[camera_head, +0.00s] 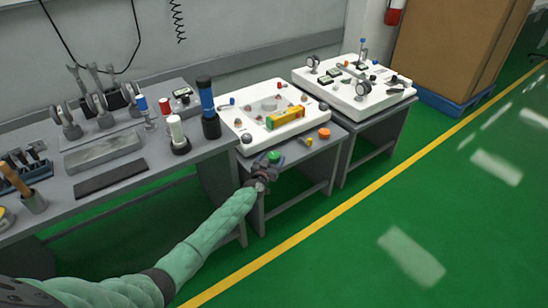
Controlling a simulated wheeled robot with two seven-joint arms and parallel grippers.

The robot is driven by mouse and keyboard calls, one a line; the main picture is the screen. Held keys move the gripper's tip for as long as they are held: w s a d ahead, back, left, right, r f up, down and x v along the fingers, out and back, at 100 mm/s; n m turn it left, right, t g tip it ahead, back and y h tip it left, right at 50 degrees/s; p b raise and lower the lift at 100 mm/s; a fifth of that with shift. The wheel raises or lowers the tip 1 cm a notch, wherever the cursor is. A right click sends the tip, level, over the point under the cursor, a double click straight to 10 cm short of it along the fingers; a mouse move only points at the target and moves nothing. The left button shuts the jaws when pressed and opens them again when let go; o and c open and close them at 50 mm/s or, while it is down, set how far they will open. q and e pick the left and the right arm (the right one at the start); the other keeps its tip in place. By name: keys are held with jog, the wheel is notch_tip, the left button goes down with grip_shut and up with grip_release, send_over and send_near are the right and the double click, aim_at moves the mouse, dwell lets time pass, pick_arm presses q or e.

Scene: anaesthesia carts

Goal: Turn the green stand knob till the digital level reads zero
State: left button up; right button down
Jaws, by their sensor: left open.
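A green knob (274,156) shows at the front edge of a white stand plate (257,141). A yellow bar-shaped level (287,118) lies on top of the plate. Its reading is too small to make out. My left gripper (267,161) is open right at the green knob, on its near left side. The fingers partly hide the knob, and I cannot tell whether they touch it. An orange knob (324,133) sits at the plate's right front corner. My right gripper is not in view.
Small parts lie on the plate around the level. A second white plate (345,97) with gauges stands on the table to the right. A grey workbench (140,183) with tools, a blue-and-black cylinder (208,105) and a white bottle (177,132) is at left. The green floor (350,245) in front is clear.

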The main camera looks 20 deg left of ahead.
pick_arm(q)
jog(key=shift+w+d+b, duration=0.1)
jog(key=shift+w+b, duration=0.2)
jog(key=shift+w, duration=1.1)
jog(key=c, duration=1)
